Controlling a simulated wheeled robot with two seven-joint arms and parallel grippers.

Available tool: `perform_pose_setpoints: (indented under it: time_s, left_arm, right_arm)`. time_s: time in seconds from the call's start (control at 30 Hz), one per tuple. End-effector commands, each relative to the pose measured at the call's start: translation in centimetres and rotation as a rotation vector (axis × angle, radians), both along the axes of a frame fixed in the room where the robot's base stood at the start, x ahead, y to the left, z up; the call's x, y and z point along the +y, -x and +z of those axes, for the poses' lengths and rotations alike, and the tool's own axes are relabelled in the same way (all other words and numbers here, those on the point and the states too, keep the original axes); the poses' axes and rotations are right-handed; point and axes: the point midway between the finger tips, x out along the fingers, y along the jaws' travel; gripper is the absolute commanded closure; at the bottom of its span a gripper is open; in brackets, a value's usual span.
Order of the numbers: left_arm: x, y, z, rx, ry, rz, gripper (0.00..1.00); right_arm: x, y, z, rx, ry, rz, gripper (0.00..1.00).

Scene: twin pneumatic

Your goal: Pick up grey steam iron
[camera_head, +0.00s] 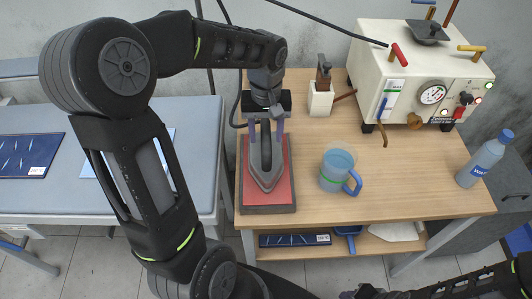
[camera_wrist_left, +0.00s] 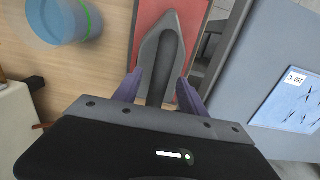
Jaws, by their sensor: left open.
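The grey steam iron (camera_head: 266,172) sits on a red pad (camera_head: 283,188) with a dark base, at the left end of the wooden table. My left gripper (camera_head: 266,135) is over the iron's back part, with one finger on each side of its handle. In the left wrist view the iron (camera_wrist_left: 160,48) points away from the gripper (camera_wrist_left: 158,90), and its rear is hidden by the gripper body. The fingers stand open, with a gap to the handle visible. My right arm shows at the lower right of the head view, but its gripper's fingertips cannot be made out.
A blue mug (camera_head: 338,170) stands right of the pad. A white steam boiler (camera_head: 425,75) fills the table's back right, with a water bottle (camera_head: 484,158) at the right edge. A small white container (camera_head: 320,100) stands behind. A grey ironing board (camera_head: 190,150) adjoins on the left.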

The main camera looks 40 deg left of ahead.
Motion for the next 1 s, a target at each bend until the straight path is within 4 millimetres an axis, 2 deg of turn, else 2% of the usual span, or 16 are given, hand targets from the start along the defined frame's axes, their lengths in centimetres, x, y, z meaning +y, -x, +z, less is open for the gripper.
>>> perform_pose_setpoints:
  time_s: [0.1, 0.2, 0.77, 1.0]
  left_arm:
    - [0.0, 0.0, -1.5, 0.003, 0.001, 0.000, 0.51]
    - [0.0, 0.0, -2.1, 0.001, 0.001, -0.001, 0.51]
    - [0.0, 0.0, -2.2, -0.001, 0.001, 0.000, 0.51]
    - [0.0, 0.0, -2.1, -0.001, 0.001, 0.000, 0.69]
  right_arm:
    - [0.0, 0.0, 0.4, 0.001, 0.001, -0.001, 0.64]
    - [0.0, 0.1, 0.4, 0.002, 0.002, -0.001, 0.64]
    - [0.0, 0.0, 0.4, 0.001, 0.001, -0.001, 0.64]
    - [0.0, 0.0, 0.4, 0.001, 0.001, -0.001, 0.64]
